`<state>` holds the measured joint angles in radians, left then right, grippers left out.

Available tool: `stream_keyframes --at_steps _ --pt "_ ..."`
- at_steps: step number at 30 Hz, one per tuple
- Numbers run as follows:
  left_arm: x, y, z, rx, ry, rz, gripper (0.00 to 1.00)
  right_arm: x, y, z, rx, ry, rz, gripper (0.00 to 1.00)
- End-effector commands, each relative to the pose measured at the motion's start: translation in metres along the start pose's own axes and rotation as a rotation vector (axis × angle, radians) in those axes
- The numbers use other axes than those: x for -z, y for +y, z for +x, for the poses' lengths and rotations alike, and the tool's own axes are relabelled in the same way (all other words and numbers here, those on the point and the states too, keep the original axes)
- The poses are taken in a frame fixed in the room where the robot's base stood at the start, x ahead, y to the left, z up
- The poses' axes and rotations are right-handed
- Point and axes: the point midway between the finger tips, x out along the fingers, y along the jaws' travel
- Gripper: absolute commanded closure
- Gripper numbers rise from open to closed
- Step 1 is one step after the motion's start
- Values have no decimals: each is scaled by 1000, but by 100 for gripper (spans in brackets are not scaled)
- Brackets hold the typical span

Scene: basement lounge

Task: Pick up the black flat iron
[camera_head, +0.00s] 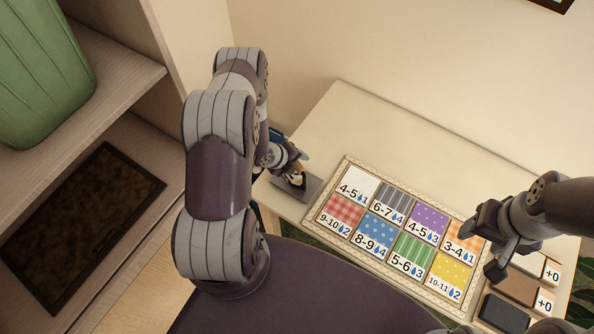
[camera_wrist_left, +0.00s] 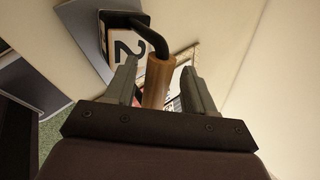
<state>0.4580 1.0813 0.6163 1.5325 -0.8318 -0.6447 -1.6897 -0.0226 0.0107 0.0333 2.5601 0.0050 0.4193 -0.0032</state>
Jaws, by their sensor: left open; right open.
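A tool with a wooden handle (camera_wrist_left: 156,85) and a bent black neck (camera_wrist_left: 150,35) is in the left wrist view; I take it for the flat iron. In the head view a flat dark grey plate (camera_head: 300,188) lies at the table's left end, beside the game mat. My left gripper (camera_head: 294,163) is just above it, partly hidden by my arm. In the left wrist view my left gripper (camera_wrist_left: 159,75) is open, with the handle between its fingers; I cannot tell whether they touch it. My right gripper (camera_head: 487,243) is open and empty over the mat's right end.
The cream table (camera_head: 345,120) carries a mat (camera_head: 346,163) with several patterned number cards. A black tile (camera_head: 503,313) and "+0" labels sit at the lower right. A shelf (camera_head: 95,60) with a green ribbed container (camera_head: 40,75) stands at left. The table's back is clear.

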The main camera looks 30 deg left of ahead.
Motion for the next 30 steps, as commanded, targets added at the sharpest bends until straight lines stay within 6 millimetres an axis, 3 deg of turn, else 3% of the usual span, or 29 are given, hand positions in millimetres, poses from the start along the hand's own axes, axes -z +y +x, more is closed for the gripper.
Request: stream_keyframes --at_steps 5,7,10,11,30 --pt "-1 0 1 0 -2 -1 46 0 0 0 0 0 0 42" --pt "-1 0 1 0 -1 -1 62 0 0 0 0 0 0 42" --pt "-1 0 1 0 -1 -1 95 0 0 0 0 0 0 42" --pt "0 0 1 0 -1 -1 100 0 0 0 0 0 0 42" --pt "-1 -1 0 2 -2 0 100 0 0 0 0 0 0 42"
